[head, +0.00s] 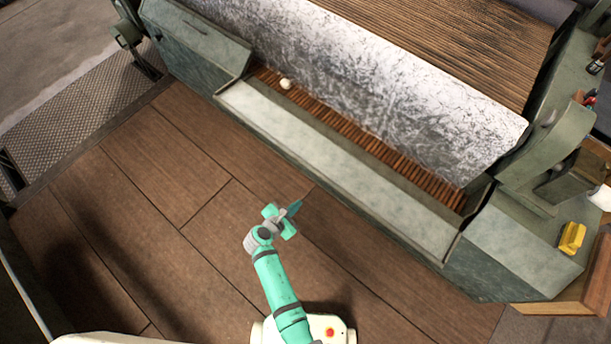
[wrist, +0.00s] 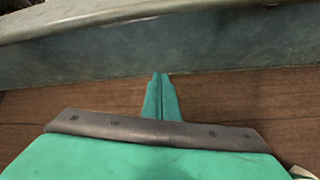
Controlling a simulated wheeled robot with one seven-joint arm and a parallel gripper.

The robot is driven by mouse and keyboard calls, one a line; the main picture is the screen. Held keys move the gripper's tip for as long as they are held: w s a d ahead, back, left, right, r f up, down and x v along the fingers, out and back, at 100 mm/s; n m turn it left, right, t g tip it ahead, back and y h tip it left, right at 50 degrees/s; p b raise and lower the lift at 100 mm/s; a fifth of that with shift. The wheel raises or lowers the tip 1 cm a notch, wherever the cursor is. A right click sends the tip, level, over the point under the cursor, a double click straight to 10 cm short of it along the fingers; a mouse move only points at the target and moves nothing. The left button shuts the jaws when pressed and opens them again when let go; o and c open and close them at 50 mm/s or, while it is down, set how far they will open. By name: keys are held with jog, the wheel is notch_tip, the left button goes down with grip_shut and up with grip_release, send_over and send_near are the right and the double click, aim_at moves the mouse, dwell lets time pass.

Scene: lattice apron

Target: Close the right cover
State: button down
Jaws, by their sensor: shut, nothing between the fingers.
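My gripper (head: 296,208) is over the wooden floor in front of the machine, apart from it. Its two teal fingers are together and empty; they also show in the wrist view (wrist: 160,78), pointing at the green front panel (wrist: 230,45). At the machine's right end, a curved green cover-like panel (head: 535,152) stands raised behind a flat-topped green end box (head: 512,238). I cannot tell for sure that this panel is the right cover. My gripper is well to the left of both. The wrist view shows neither.
A long green ledge (head: 340,170) runs along the machine's front, with a slatted trough (head: 380,150) behind it. A small white ball-like object (head: 285,84) lies in the trough. A yellow object (head: 571,238) sits on the right end. The wooden floor (head: 180,190) is clear.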

jog(key=w+a+r+n+h, duration=0.2)
jog(key=w+a+n, duration=0.1)
jog(key=w, duration=0.2)
jog(key=w+d+f, duration=0.1)
jog(key=w+d, duration=0.4)
jog(key=w, duration=0.2)
jog(key=shift+d, duration=0.4)
dwell(0.6)
